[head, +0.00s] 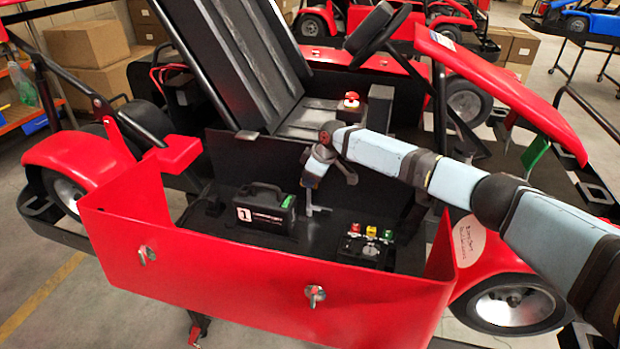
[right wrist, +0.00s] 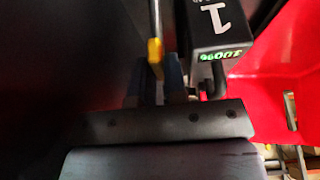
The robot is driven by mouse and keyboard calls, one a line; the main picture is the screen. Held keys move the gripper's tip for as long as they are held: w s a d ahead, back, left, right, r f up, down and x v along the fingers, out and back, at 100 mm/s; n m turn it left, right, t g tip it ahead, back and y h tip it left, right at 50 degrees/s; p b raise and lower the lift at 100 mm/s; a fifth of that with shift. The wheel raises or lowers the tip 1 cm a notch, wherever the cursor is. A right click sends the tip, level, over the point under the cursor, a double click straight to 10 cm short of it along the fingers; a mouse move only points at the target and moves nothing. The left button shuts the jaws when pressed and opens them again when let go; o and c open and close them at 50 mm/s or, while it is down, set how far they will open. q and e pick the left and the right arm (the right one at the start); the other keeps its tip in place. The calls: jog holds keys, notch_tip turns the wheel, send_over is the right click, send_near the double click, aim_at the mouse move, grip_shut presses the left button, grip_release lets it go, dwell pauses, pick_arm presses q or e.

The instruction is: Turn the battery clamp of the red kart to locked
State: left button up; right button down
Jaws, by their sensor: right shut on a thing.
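The red kart's open side bay holds a black battery (head: 265,208) with a white "1" label and a carry handle. It also shows in the right wrist view (right wrist: 208,28), with a green "100%" display. My right gripper (head: 312,188) is beside the battery's right end. In the right wrist view my right gripper (right wrist: 155,78) is shut on the battery clamp, a slim grey bar (right wrist: 155,20) with a yellow part (right wrist: 155,50). The clamp's lower part is a small grey piece (head: 318,210) in the head view. The clamp's exact angle is hard to tell. My left gripper is out of view.
A red side panel (head: 240,285) with wing fasteners (head: 315,295) fronts the bay.

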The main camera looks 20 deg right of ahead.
jog(key=shift+r+m+p, duration=0.2)
jog(key=shift+m+p, duration=0.2)
jog(key=shift+p, duration=0.2)
jog(key=m+h+p, duration=0.1)
jog(key=m+p, duration=0.2)
jog(key=m+t+h+p, duration=0.1)
jog(key=m+p, duration=0.1)
jog(key=p, duration=0.2)
jog(key=shift+s+a+m, duration=0.1)
jog(key=shift+m, duration=0.3)
jog(key=shift+m+t+h+p, duration=0.3)
jog(key=shift+m+p, duration=0.4)
jog(key=shift+p, duration=0.05)
jog(key=shift+f+m+h+p, duration=0.15)
jog(key=shift+m+h+p, duration=0.25)
jog(key=shift+m+p, duration=0.55)
jog(key=shift+m, duration=0.25)
